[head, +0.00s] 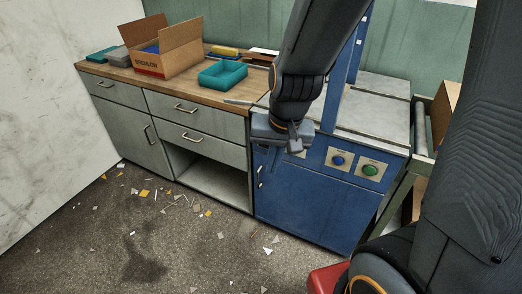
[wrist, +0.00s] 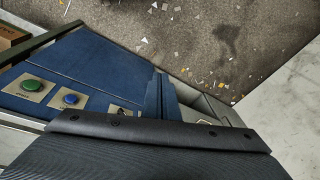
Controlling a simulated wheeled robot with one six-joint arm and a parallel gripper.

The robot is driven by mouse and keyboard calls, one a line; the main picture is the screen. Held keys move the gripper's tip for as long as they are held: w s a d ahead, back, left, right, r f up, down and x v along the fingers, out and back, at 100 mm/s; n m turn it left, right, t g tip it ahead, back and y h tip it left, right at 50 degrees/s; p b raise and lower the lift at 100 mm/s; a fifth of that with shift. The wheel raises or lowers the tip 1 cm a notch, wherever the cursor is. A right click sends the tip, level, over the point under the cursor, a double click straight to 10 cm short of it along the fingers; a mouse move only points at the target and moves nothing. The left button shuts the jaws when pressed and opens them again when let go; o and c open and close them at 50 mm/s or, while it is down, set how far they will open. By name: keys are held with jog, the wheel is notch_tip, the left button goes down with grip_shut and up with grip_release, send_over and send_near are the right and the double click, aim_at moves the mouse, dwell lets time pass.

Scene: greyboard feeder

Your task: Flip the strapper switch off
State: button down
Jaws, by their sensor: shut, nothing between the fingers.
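The strapper (head: 312,200) is a blue cabinet with a grey top, at the right of the bench in the head view. Its front panel bears a blue button (head: 338,160), a green button (head: 370,170) and, left of them, a third pale plate mostly hidden behind my gripper (head: 283,132). In the wrist view this plate, with a small dark switch (wrist: 121,111), shows in part above my gripper's dark body. My gripper is shut and empty, in front of the panel's left end. Its fingers (wrist: 160,96) lie right of the switch plate. I cannot tell whether they touch the panel, nor the switch's position.
A wooden bench (head: 185,90) with grey drawers adjoins the strapper. It holds an open cardboard box (head: 165,50) and a teal tray (head: 222,74). A roller conveyor (head: 421,130) stands right of the strapper. Scraps litter the floor in front.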

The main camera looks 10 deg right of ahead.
jog(key=w+a+f+m+t+b, duration=0.2)
jog(key=w+a+f+m, duration=0.2)
jog(key=w, duration=0.2)
jog(key=w+a+f+m+t+b, duration=0.2)
jog(key=w+a+f+m+b, duration=0.15)
jog(key=w, duration=0.35)
notch_tip(320, 180, down, 7)
jog(key=w+d+m+t+h+b, duration=0.1)
jog(key=w+m+t+h+b, duration=0.1)
jog(key=m+t+h+b, duration=0.3)
jog(key=m+h+b, duration=0.3)
jog(key=m+h, duration=0.3)
jog(key=m, duration=0.4)
jog(key=shift+w+d+f+t, duration=0.2)
jog(key=shift+d+t, duration=0.1)
jog(key=shift+t, duration=0.1)
jog(key=shift+m, duration=0.25)
jog(key=b+x, duration=0.1)
jog(key=x, duration=1.3)
